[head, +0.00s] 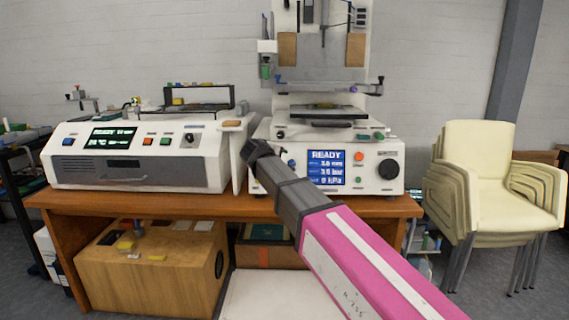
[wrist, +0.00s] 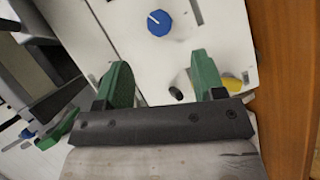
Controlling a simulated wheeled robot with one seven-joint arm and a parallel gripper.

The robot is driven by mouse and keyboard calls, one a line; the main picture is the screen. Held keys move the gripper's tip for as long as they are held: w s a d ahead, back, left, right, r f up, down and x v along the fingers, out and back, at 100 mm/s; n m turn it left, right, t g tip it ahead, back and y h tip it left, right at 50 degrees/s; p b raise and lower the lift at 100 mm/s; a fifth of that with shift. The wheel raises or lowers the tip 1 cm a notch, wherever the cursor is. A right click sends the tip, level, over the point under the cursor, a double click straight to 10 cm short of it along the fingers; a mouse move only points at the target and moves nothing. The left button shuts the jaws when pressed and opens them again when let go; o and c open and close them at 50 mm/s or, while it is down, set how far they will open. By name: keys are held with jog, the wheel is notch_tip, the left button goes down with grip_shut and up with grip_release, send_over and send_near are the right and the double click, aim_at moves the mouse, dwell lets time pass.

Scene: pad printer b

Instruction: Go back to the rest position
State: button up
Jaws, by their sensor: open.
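My arm reaches from the bottom right of the head view toward the gap between the two machines, its end in front of the left edge of the pad printer (head: 281,176). My gripper (wrist: 158,85) shows in the wrist view with two green fingers spread apart and nothing between them. Below the fingers in that view is a white machine surface with a blue knob (wrist: 159,22). A yellow part (wrist: 232,84) shows beside the right finger. In the head view the fingers are hard to make out.
A second white machine (head: 140,172) stands left on the wooden table (head: 200,207). Below are a wooden cabinet (head: 160,275) and a white surface (head: 275,295). Stacked cream chairs (head: 490,180) stand right, and a dark cart (head: 15,190) left. Grey floor is open at lower right.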

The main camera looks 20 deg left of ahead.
jog(key=shift+s+a+r, duration=0.15)
jog(key=shift+s+r, duration=0.1)
jog(key=shift+s, duration=0.25)
jog(key=d+f+m+g, duration=0.65)
jog(key=d+f, duration=1.75)
jog(key=d, duration=0.4)
jog(key=s+d+f+m+g+y, duration=0.1)
jog(key=s+d+f+m+g, duration=0.2)
jog(key=s+d+f, duration=0.4)
jog(key=s+d+f+m+g+y, duration=0.2)
jog(key=s+d+f, duration=0.6)
jog(key=d, duration=0.4)
jog(key=shift+d+f+m+g, duration=0.25)
jog(key=shift+f+m+g, duration=0.3)
jog(key=shift+m, duration=0.7)
